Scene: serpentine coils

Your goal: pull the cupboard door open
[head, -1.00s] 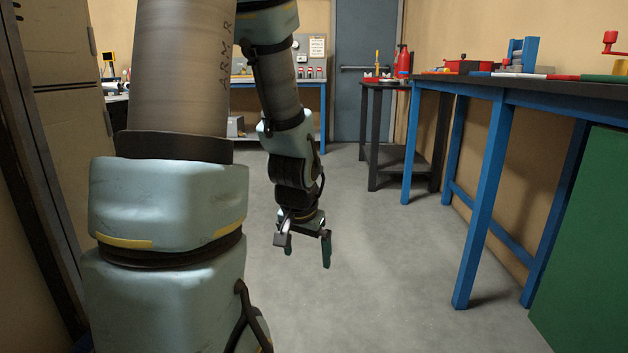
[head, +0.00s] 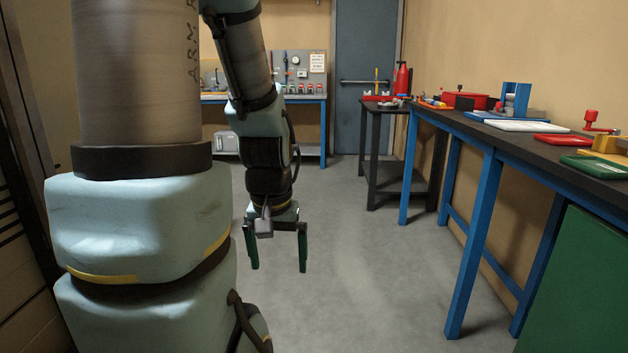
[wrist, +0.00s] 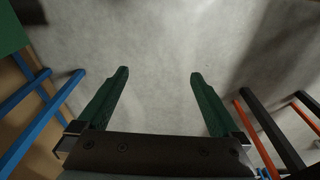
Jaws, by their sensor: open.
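My gripper (head: 278,267) hangs low over the bare floor in the middle of the room, fingers pointing down. In the wrist view my gripper (wrist: 158,75) has its two green fingers wide apart, with only grey floor between them. A green panel (head: 585,285) shows under the right bench, cut off by the picture edge. I see no handle on it and cannot tell whether it is the cupboard door. The gripper is well to its left and touches nothing. A corner of green also shows in the wrist view (wrist: 12,28).
The blue-legged bench (head: 478,230) runs along the right wall with tools and trays on top. A black stand (head: 375,150) and a grey door (head: 364,80) are beyond it. A dark-edged panelled unit (head: 15,240) borders the left. The central floor is clear.

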